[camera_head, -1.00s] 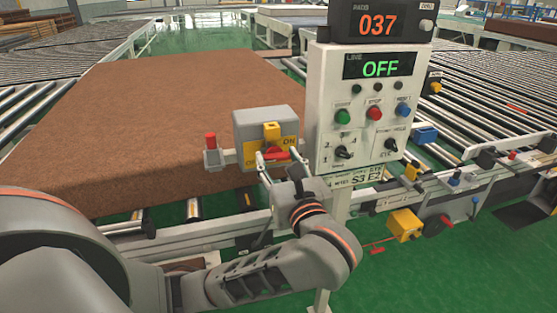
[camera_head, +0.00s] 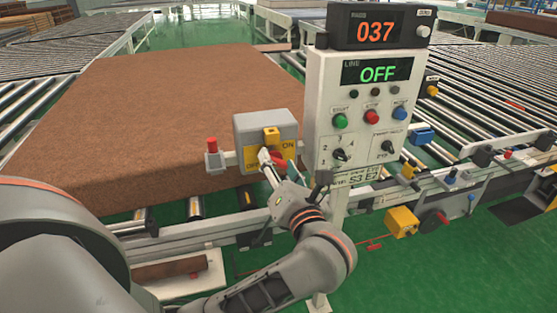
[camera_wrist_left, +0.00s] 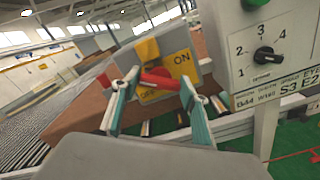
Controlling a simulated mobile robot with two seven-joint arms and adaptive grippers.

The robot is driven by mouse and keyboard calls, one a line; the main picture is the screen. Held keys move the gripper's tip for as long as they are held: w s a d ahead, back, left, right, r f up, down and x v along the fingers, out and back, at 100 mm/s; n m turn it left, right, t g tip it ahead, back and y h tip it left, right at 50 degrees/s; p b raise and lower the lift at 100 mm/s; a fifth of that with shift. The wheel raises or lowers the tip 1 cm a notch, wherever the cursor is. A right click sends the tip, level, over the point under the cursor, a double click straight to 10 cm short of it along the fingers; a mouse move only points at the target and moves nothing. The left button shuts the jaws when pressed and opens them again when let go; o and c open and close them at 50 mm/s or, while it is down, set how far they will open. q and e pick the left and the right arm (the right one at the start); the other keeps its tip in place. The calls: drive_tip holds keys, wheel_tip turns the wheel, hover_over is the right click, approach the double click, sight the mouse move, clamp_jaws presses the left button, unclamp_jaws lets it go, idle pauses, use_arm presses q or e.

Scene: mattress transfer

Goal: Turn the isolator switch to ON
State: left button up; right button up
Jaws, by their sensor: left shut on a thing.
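The isolator switch is a grey box (camera_head: 268,122) with a yellow plate marked OFF at left and ON at right (camera_head: 289,147). Its red handle (camera_head: 276,160) is partly hidden by my left gripper (camera_head: 274,163) in the head view. In the left wrist view the red handle (camera_wrist_left: 158,79) lies between the two fingers of the left gripper (camera_wrist_left: 157,88), which is shut on it. The plate (camera_wrist_left: 181,62) looks tilted against the handle there. The handle's exact pointing is hard to tell. My right gripper is not in view.
A control panel (camera_head: 317,125) reading OFF stands close to the right of the switch. A large brown mattress slab (camera_head: 150,100) lies on the rollers behind. A yellow box (camera_head: 402,222) sits lower right.

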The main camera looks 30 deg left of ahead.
use_arm(q)
drive_tip(key=m, duration=0.5)
drive_tip(key=shift+d+f+m, duration=0.1)
drive_tip(key=shift+f+m, duration=0.05)
drive_tip(key=shift+m, duration=0.15)
drive_tip(key=m, duration=0.5)
drive_tip(key=shift+m, duration=0.3)
drive_tip(key=o, duration=1.1)
